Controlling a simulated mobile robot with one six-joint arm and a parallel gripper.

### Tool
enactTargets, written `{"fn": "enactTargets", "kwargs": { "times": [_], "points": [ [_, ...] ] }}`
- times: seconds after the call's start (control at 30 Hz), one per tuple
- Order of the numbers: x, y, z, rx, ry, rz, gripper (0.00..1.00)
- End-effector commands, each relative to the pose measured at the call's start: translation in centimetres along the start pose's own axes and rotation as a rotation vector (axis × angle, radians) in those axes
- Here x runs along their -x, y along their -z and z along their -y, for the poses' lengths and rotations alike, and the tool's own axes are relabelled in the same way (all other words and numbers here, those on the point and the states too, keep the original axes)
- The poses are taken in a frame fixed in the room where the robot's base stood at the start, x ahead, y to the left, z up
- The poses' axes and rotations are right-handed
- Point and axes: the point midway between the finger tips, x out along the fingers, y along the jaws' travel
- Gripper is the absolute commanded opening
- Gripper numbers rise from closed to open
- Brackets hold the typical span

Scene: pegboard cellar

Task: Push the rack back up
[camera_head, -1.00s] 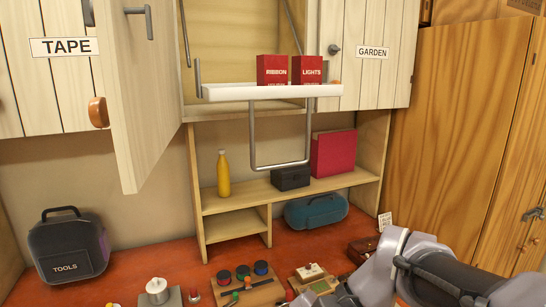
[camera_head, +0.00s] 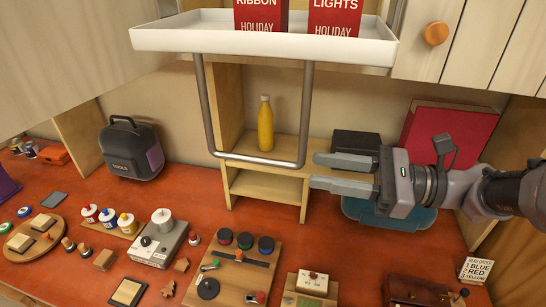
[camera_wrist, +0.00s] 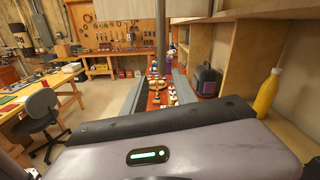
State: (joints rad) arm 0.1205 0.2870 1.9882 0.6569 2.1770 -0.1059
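The pull-down rack (camera_head: 180,38) is a white tray hanging out from the cabinet in the head view. A grey U-shaped handle (camera_head: 306,110) hangs below it, its bottom bar (camera_head: 255,161) in front of the shelf. My gripper (camera_head: 315,170) is open and empty, fingers pointing left, tips just right of the handle's lower right corner. In the wrist view the handle's upright (camera_wrist: 161,35) lines up between the open fingers (camera_wrist: 161,78); contact cannot be told. Two red boxes, RIBBON (camera_head: 260,18) and LIGHTS (camera_head: 335,18), stand on the tray.
A tool bag (camera_head: 130,150) and several small items cover the red bench (camera_head: 60,230). An open cabinet door (camera_head: 80,60) hangs at upper left.

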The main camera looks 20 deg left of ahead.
Motion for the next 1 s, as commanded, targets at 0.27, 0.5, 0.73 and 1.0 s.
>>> {"fn": "enactTargets", "kwargs": {
  "times": [0.27,0.5,0.73,1.0],
  "points": [
    [-6.7,0.0,-0.1,0.000,-0.004,0.000,0.34],
    [-10.2,0.0,-0.1,0.000,-0.002,-0.001,0.34],
    [-10.9,0.0,0.0,-0.001,0.000,-0.001,0.34],
    [-10.9,0.0,0.0,0.000,0.000,-0.002,0.07]
  ]
}}
